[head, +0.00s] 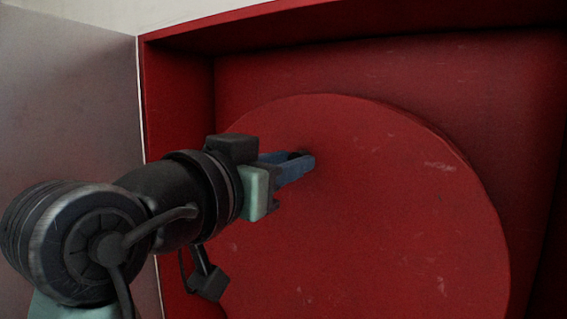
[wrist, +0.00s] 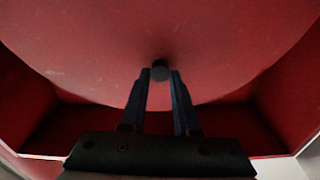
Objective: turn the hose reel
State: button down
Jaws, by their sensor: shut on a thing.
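The hose reel (head: 390,210) is a large red disc inside a red cabinet. Its face also fills the upper part of the wrist view (wrist: 100,60). A small dark knob (wrist: 160,66) stands out from the reel's face. My gripper (head: 302,163) reaches in from the left at the upper left part of the disc. Its blue fingers are shut on the knob, which shows between the fingertips in the wrist view (wrist: 160,75). In the head view the fingers mostly hide the knob.
The red cabinet (head: 180,95) surrounds the reel with a top wall and side walls close to the disc's rim. A pale grey panel (head: 70,100) stands to the left of the cabinet. A light wall shows above.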

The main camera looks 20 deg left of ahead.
jog(key=shift+d, duration=0.1)
jog(key=c, duration=0.7)
grip_release()
jog(key=shift+o, duration=0.2)
jog(key=s+a+b, duration=0.2)
jog(key=s+b, duration=0.1)
jog(key=s, duration=0.9)
jog(key=shift+s+a, duration=0.3)
jog(key=shift+s, duration=0.05)
jog(key=shift+w+d, duration=0.1)
